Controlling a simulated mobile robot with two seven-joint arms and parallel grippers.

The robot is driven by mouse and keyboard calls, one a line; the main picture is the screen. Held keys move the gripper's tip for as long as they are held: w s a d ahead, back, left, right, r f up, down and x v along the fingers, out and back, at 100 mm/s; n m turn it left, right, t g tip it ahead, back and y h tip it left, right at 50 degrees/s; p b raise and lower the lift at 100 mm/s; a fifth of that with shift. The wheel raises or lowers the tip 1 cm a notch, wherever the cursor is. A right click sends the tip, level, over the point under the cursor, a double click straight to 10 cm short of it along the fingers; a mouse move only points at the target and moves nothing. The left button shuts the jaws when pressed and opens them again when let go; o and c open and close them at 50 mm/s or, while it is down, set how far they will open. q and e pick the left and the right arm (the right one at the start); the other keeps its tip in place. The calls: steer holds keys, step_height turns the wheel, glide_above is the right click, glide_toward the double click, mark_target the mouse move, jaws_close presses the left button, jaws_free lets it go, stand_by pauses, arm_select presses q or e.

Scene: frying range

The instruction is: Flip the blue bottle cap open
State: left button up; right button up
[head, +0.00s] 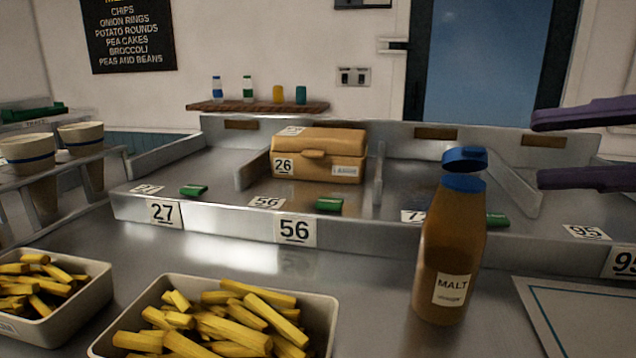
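A brown bottle (450,250) with a MALT label stands upright on the metal counter at centre right. Its blue cap (464,160) sits at the top, with the lid raised and tilted above a blue collar (463,183). A gap shows between lid and collar. My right gripper (536,150) comes in from the right edge, with two purple fingers spread one above the other. It is open and empty, to the right of the cap and apart from it in the picture. My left gripper is not in view.
White trays of chips (327,320) stand at front left. Behind is a metal divided rack (220,222) with number tags, green clips and a cardboard box (335,150). A pale board (590,315) lies right of the bottle. Paper cups (27,150) stand at left.

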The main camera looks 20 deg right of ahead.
mark_target(463, 153)
steer(key=shift+w+a, duration=0.25)
steer(key=shift+a, duration=0.1)
steer(key=p+x, duration=0.2)
steer(key=x, duration=0.5)
steer(key=shift+w+a+r, duration=0.1)
steer(key=shift+r, duration=0.05)
steer(key=shift+p+x, duration=0.3)
steer(key=shift+x, duration=0.7)
steer(key=c, duration=0.3)
jaws_close()
